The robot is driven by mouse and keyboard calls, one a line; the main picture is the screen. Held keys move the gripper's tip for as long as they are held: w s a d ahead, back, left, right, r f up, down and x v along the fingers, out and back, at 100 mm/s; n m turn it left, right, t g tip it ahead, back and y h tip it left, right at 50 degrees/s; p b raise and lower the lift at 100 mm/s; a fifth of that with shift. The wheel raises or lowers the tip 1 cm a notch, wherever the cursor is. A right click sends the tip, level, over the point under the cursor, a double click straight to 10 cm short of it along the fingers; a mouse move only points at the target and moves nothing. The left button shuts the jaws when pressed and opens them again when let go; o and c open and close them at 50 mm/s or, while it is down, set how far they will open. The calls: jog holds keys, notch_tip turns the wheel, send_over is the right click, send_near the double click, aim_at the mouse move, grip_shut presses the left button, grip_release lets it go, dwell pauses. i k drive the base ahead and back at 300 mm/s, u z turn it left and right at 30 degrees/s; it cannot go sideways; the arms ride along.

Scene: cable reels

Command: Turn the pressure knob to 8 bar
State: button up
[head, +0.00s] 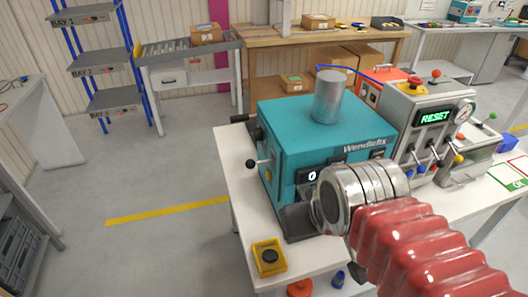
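My red ribbed arm (405,240) reaches in from the lower right and ends in a shiny metal wrist (365,188) in front of the teal machine (310,120). I cannot make out the gripper's fingertips, or whether it is open or shut. A grey control unit (425,110) stands right of the teal machine, with a green "RESET" display (435,117) and a round pressure gauge (464,111). The gauge reading is too small to tell. Several levers with coloured ball ends sit below the display. I cannot tell which control is the pressure knob; my arm may hide part of the front.
A black-ended lever (252,163) sticks out from the teal machine's left side. A metal cylinder (329,97) stands on top.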

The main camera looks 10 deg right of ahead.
aim_at(257, 134)
jog(key=k, duration=1.35)
jog(key=u, duration=0.6)
jog(key=i, duration=1)
jog(key=u, duration=0.6)
jog(key=i, duration=0.6)
